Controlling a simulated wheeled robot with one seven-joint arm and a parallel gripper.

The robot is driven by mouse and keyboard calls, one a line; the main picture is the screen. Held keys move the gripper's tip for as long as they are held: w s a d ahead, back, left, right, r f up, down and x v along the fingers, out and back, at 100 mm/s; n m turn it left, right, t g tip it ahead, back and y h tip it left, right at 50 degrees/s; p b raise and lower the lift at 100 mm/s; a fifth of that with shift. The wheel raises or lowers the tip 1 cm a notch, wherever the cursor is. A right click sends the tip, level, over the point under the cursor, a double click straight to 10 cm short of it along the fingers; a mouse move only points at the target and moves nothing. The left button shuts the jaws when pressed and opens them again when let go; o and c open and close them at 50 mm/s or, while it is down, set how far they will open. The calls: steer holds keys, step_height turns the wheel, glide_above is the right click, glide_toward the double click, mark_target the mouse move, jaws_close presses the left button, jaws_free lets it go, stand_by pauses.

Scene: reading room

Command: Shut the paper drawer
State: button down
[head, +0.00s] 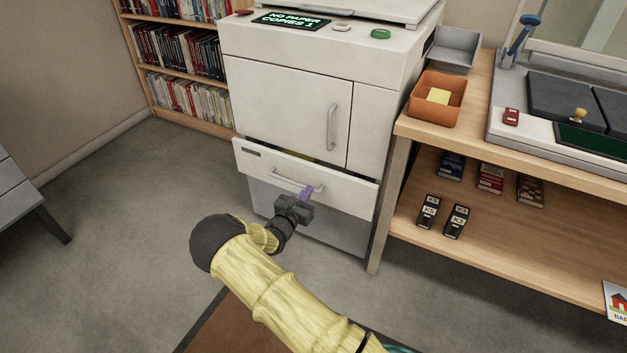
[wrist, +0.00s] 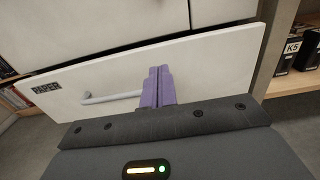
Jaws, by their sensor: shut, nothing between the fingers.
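The paper drawer (head: 290,178) is the lower drawer of the white copier. It stands partly out, with a dark gap above its front. Its curved grey handle (head: 284,179) also shows in the wrist view (wrist: 108,97), as does the drawer front (wrist: 215,65) with its PAPER label. My gripper (head: 304,193) is in front of the drawer, near the handle's right end. Its purple fingers (wrist: 157,87) are together with nothing between them. They hide the right end of the handle, and I cannot tell whether they touch the drawer.
The copier (head: 285,95) shows NO PAPER on its display. A wooden table (head: 440,128) with a lower shelf stands close on the right, with an orange bin (head: 437,112) on top. A bookcase (head: 170,55) is behind on the left. Grey floor (head: 130,220) lies open at left.

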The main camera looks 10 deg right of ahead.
steer(key=p+v, duration=0.1)
steer(key=v, duration=0.5)
steer(key=shift+p, duration=0.3)
steer(key=c, duration=1.9)
jaws_free()
steer(key=shift+c, duration=0.2)
steer(key=o, duration=0.3)
steer(key=shift+s+d+r, duration=0.1)
steer(key=shift+d, duration=0.1)
steer(key=shift+o, duration=0.9)
steer(key=s+d+r+m+g+h, duration=0.2)
steer(key=s+d+r+m+g, duration=0.1)
steer(key=s+d+m+g, duration=0.2)
steer(key=d+m+g, duration=0.2)
steer(key=d, duration=0.2)
steer(key=shift+d+m+h, duration=0.3)
steer(key=shift+m, duration=0.1)
steer(key=s+d+r+m+g+y, duration=0.2)
steer(key=s+d+m+g, duration=0.35)
steer(key=s, duration=0.25)
steer(key=s+a+r+m+y, duration=0.3)
steer(key=s+r+m+y, duration=0.7)
steer(key=s+m, duration=0.5)
step_height(320, 180, up, 3)
steer(key=shift+s+f+m+y, duration=0.15)
steer(key=shift+m+y, duration=0.15)
steer(key=shift+m, duration=0.25)
